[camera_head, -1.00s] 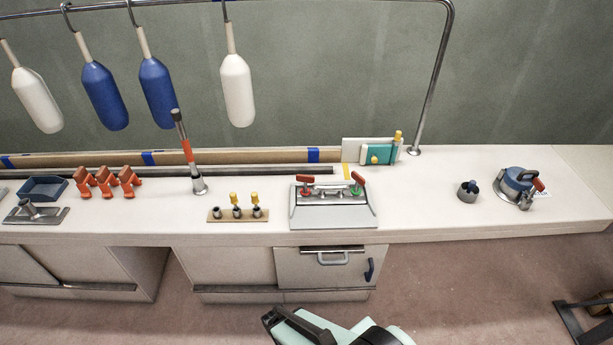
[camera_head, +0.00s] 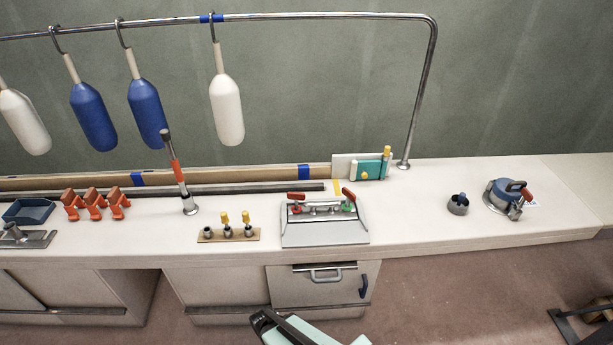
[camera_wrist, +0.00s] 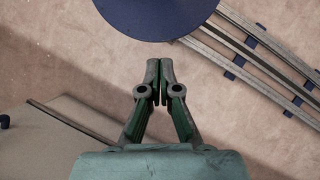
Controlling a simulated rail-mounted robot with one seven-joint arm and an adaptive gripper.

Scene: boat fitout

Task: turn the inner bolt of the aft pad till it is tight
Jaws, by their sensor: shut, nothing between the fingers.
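I cannot tell for sure which fitting is the aft pad. A wooden strip (camera_head: 229,236) on the counter carries several upright dark fittings, and yellow-topped pieces (camera_head: 245,217) stand in some of them. At the far left, a grey metal plate (camera_head: 38,239) with a raised fitting is cut by the picture edge. No inner bolt can be made out. My gripper (camera_wrist: 159,78) is shut and empty in the wrist view, over bare floor and away from the counter fittings. In the head view only part of my arm shows at the bottom.
A blue winch (camera_head: 505,194) is at right. The wrist view shows a dark blue disc (camera_wrist: 170,15) and metal rails (camera_wrist: 255,50).

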